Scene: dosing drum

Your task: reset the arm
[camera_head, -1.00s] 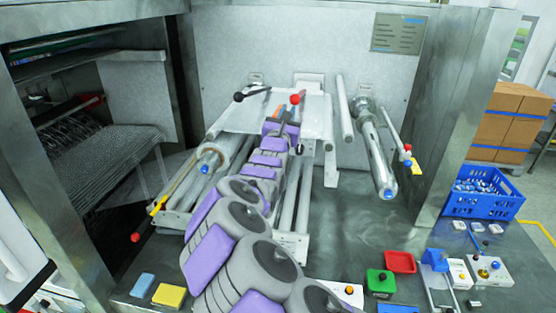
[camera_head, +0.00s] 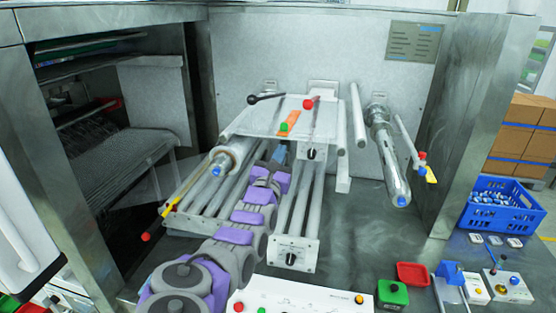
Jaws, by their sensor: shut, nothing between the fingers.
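My grey and purple arm reaches up from the bottom of the picture over the rollers. My gripper (camera_head: 279,154) is small in the view, at the far end of the arm, just below the front edge of the white plate (camera_head: 265,120). It is shut and holds nothing. An orange strip (camera_head: 291,119) with a green block (camera_head: 284,128) lies on the plate above the gripper. A lever with a red ball (camera_head: 308,104) stands at the plate's rear. The gripper's fingertips are hard to make out.
Metal rollers (camera_head: 299,195) lie under and right of my arm. A roller with a blue end (camera_head: 395,165) juts out at right. A white control panel (camera_head: 300,299), green box (camera_head: 392,292), red tray (camera_head: 412,273) and blue crate (camera_head: 500,222) stand lower right. A metal pillar (camera_head: 475,125) is at right.

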